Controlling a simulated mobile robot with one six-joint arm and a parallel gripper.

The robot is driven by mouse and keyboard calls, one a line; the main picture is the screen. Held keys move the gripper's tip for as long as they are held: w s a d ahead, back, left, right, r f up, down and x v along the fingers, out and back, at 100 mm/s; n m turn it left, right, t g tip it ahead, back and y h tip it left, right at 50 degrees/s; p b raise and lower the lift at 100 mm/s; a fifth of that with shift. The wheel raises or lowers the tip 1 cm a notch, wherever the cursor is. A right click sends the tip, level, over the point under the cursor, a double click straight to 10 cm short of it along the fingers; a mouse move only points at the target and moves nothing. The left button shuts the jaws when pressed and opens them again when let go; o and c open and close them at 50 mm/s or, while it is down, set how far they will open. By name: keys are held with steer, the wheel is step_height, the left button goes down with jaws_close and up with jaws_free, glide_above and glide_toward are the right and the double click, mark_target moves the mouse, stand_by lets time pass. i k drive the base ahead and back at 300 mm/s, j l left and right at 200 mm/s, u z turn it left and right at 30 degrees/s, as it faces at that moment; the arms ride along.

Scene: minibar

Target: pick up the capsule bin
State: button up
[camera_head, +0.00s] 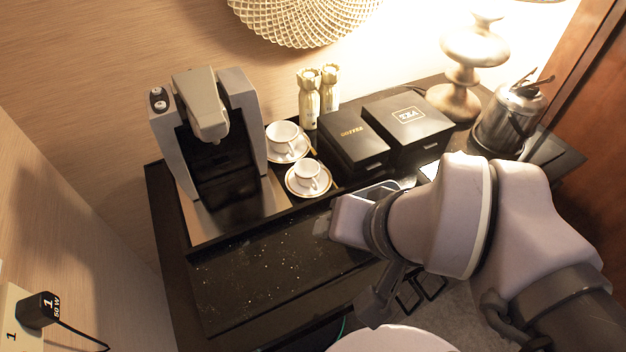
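No separate capsule bin stands out clearly. The coffee machine (205,130) stands at the left of the dark cabinet top, and a black part (222,180) fills its lower front between the grey sides. I cannot tell whether that part is the capsule bin. My arm reaches in from the lower right, over the cabinet's front edge. My gripper (420,288) seems to point down in front of the cabinet, to the right of the machine and apart from it. Two thin black loops show there, partly hidden by my arm. Its opening and any contents are unclear.
Two white cups on saucers (307,178) stand right of the machine. Two bottles (309,98), a black coffee box (352,143), a black tea box (408,126), a lamp (463,75) and a metal bucket (508,120) line the back. A dark speckled surface (270,275) is clear in front.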

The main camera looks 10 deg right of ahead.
mark_target(218, 166)
steer(key=k+j, duration=0.2)
steer(key=j, duration=0.15)
steer(key=k+j+u, duration=0.1)
steer(key=j, duration=0.3)
steer(key=k+j, duration=0.4)
steer(key=j, duration=0.35)
steer(key=i+j, duration=0.15)
steer(key=i, duration=0.3)
steer(key=u, duration=0.05)
